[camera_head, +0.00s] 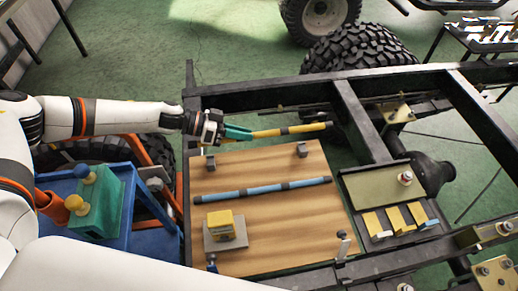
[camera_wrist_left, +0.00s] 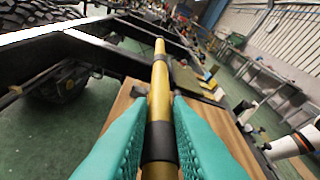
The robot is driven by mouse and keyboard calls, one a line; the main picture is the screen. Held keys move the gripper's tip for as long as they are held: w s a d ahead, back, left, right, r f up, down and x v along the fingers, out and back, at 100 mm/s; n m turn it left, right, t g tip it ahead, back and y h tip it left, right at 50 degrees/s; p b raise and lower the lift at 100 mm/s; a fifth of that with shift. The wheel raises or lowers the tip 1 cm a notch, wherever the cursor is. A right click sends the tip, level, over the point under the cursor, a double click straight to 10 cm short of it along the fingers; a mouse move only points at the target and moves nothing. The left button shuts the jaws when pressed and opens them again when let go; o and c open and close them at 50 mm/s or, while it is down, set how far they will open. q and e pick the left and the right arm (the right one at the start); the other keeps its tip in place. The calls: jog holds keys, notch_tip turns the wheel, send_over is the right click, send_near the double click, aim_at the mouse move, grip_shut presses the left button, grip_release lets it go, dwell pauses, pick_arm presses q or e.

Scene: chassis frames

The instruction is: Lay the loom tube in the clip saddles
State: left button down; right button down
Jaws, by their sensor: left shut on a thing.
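My left gripper (camera_head: 237,132) is shut on a yellow tube with dark bands (camera_head: 290,131), which points out to the right, above the far edge of the wooden board. In the left wrist view the teal fingers (camera_wrist_left: 160,128) press on both sides of the yellow tube (camera_wrist_left: 160,100). Two small grey clip saddles, one at left (camera_head: 210,163) and one at right (camera_head: 298,150), stand near the board's far edge, apart from the tube. A blue tube with dark bands (camera_head: 260,190) lies across the board's middle. My right gripper is not in view.
The wooden board (camera_head: 280,219) lies within the dark chassis frame (camera_head: 355,118). A yellow block on a grey base (camera_head: 225,226) stands on the board's near left. A dark tray with yellow parts (camera_head: 345,185) is at right. A blue cart (camera_head: 120,235) with a green box (camera_head: 97,205) is at left.

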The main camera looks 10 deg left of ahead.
pick_arm(q)
jog(key=shift+w+a+r, duration=0.15)
jog(key=shift+a+r, duration=0.05)
jog(key=shift+a, duration=0.45)
jog(key=shift+f+b, duration=0.35)
jog(key=shift+f, duration=4.45)
jog(key=shift+f, duration=0.2)
jog(key=c, duration=1.3)
grip_release()
jog(key=shift+c, duration=0.2)
